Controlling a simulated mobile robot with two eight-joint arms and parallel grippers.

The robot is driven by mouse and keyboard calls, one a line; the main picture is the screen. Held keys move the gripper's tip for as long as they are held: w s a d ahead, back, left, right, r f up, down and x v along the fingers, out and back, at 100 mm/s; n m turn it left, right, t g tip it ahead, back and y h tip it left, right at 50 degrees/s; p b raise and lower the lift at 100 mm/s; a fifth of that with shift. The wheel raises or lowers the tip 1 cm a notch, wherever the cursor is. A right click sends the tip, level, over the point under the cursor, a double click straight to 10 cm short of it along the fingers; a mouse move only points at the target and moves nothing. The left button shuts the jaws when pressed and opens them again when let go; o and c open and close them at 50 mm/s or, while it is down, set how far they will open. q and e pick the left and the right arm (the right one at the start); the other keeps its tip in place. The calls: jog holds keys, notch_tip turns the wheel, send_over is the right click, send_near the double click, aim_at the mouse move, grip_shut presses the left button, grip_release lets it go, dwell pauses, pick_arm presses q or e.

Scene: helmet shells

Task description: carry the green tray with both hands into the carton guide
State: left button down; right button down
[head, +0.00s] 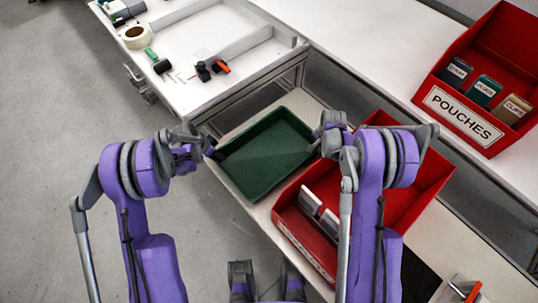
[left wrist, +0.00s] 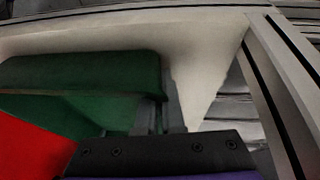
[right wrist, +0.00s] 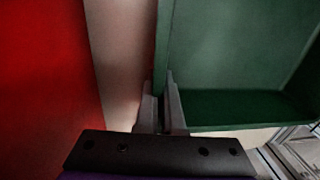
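The green tray (head: 268,155) is an empty, shallow rectangular bin in the middle of the head view, over a pale bench. I cannot tell whether it touches the bench. My left gripper (head: 212,152) is at its left wall; in the left wrist view the fingers (left wrist: 158,115) sit either side of the tray's wall (left wrist: 100,72). My right gripper (head: 318,146) is at the opposite wall; in the right wrist view its fingers (right wrist: 161,105) close on the wall of the tray (right wrist: 230,60). I cannot make out a carton guide.
A red bin (head: 422,190) with white cards stands close right of the tray. A red POUCHES bin (head: 465,122) sits on the far bench. A white divided worktop (head: 205,85) with tape and small tools lies beyond the tray. Open floor (head: 50,130) is at left.

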dwell(0.4)
